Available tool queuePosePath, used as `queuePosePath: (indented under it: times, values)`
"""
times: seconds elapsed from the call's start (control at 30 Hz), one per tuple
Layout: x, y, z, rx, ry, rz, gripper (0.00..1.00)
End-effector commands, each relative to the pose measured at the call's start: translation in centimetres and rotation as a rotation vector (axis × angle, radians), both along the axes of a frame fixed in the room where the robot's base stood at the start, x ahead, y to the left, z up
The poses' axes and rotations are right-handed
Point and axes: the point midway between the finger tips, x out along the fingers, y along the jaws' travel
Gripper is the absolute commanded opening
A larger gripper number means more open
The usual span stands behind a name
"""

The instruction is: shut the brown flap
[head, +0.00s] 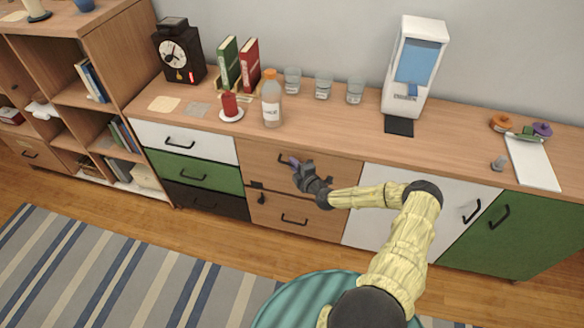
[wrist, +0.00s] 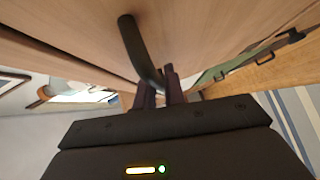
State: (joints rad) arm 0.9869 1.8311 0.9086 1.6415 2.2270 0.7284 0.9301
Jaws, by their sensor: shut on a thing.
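The brown flap (head: 262,158) is the upper wood-coloured front in the middle of the long cabinet. It looks nearly upright; I cannot tell how wide any gap along its edges is. My gripper (head: 295,163) is in front of it. In the wrist view, a dark curved handle (wrist: 138,45) runs from the wooden face down to the fingers of my gripper (wrist: 160,88), which are shut on it. In the head view the gripper hides most of this handle.
Below the flap is another brown front (head: 275,217) with a black handle. White, green and black drawers stand left, a white door (head: 375,220) right. A bottle (head: 271,105) and a red candle (head: 230,105) stand on the cabinet top. A striped rug (head: 90,265) lies on the floor.

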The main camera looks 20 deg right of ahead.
Motion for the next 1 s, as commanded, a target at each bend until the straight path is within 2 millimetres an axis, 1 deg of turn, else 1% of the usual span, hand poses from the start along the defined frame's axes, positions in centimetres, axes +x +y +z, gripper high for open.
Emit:
queuePosePath:
  times: [0.03,0.43,0.47,0.5,0.87,1.0]
  values:
    - [0.2,-0.6,0.1,-0.001,0.006,-0.01,0.0]
    - [0.5,-0.9,0.2,0.003,0.007,-0.013,0.0]
    - [0.5,-0.9,0.2,0.003,0.007,-0.013,0.15]
    - [0.6,-0.8,0.2,0.003,0.007,-0.013,0.2]
    - [0.5,-0.7,0.3,0.004,0.006,-0.009,0.2]
    - [-0.5,-0.9,0.4,0.004,0.006,-0.008,0.2]
